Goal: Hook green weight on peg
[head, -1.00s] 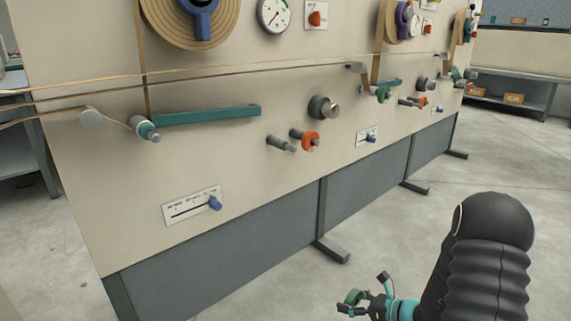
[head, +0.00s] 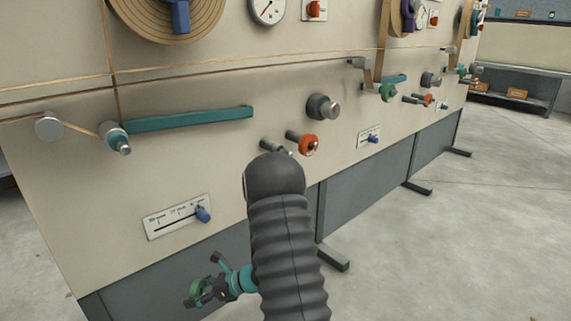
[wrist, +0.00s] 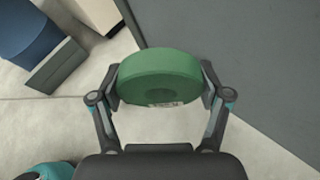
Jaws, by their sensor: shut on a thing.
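The green weight (wrist: 160,75) is a thick disc with a small label, held between both fingers of my gripper (wrist: 160,88). In the head view my gripper (head: 196,294) is low, in front of the dark lower panel, with the green weight (head: 198,288) in it. It is below and apart from all pegs. A teal bar (head: 190,119) on the machine has a roller with a silver peg end (head: 123,148) at its left. A bare grey peg (head: 270,145) sits right of the bar, partly hidden by my arm. Beside it, a peg carries an orange weight (head: 309,145).
A slider plate (head: 178,217) with a blue knob is on the panel above my gripper. A dark round knob (head: 322,107) is above the pegs. Web strands cross the panel. Machine feet (head: 333,258) stick out onto the floor. Open floor lies at the right.

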